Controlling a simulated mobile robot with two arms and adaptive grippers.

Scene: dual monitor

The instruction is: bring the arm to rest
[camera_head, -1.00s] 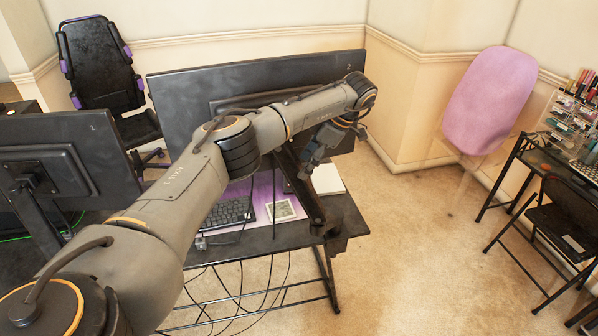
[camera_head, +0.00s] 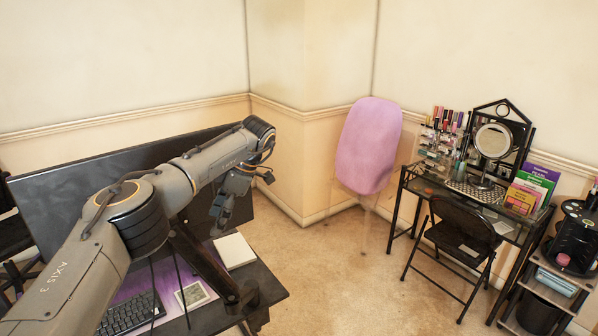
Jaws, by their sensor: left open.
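My left arm comes in from the lower left and reaches over the desk (camera_head: 262,283). Its gripper (camera_head: 222,212) hangs downward from the wrist, in front of the dark monitor (camera_head: 85,185). The jaws look empty and apart, and they are above the desk top. I see nothing held in them. The right gripper is not in view.
On the desk are a keyboard (camera_head: 130,312), a small framed picture (camera_head: 192,295) and a white pad (camera_head: 234,251). A purple-pink chair back (camera_head: 368,146) stands by the wall. A vanity table (camera_head: 500,222) and folding chair (camera_head: 458,238) are at right. Carpet between is clear.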

